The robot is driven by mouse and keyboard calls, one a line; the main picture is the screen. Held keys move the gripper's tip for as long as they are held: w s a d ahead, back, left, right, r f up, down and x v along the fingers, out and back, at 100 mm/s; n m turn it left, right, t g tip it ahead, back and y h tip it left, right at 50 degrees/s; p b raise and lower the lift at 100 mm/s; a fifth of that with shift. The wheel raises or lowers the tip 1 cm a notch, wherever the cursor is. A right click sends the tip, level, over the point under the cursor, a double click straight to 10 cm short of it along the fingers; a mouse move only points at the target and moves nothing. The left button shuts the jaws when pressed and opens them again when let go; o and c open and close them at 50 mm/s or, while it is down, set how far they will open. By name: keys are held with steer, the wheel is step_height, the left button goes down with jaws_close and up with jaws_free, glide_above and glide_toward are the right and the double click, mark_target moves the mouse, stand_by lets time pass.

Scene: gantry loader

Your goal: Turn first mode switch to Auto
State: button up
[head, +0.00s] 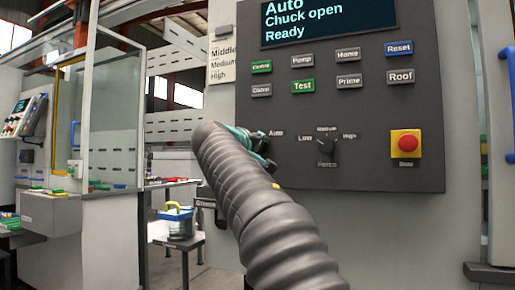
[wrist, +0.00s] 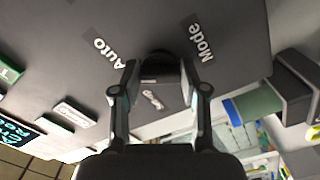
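The mode switch is a dark round knob (wrist: 161,67) on the grey panel, between the words Auto and Mode in the wrist view. A third label below it is partly hidden and hard to read. My gripper (wrist: 161,62) has one finger on each side of the knob, with the tips appearing to touch it. In the head view my gripper (head: 258,147) is at the panel's left side and hides the knob; the Auto label shows just right of it. The knob's pointer direction cannot be made out. The display (head: 327,22) reads Auto, Chuck open, Ready.
Right of my gripper are a selector knob (head: 327,145) and a red emergency button on yellow (head: 406,143). Rows of push buttons, including green Test (head: 303,86) and blue Reset (head: 399,48), sit above. A blue handle (head: 510,100) is at the right edge.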

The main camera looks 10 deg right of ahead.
steer(key=o, duration=0.4)
steer(key=shift+o, duration=0.2)
steer(key=v, duration=1.2)
steer(key=shift+w, duration=0.1)
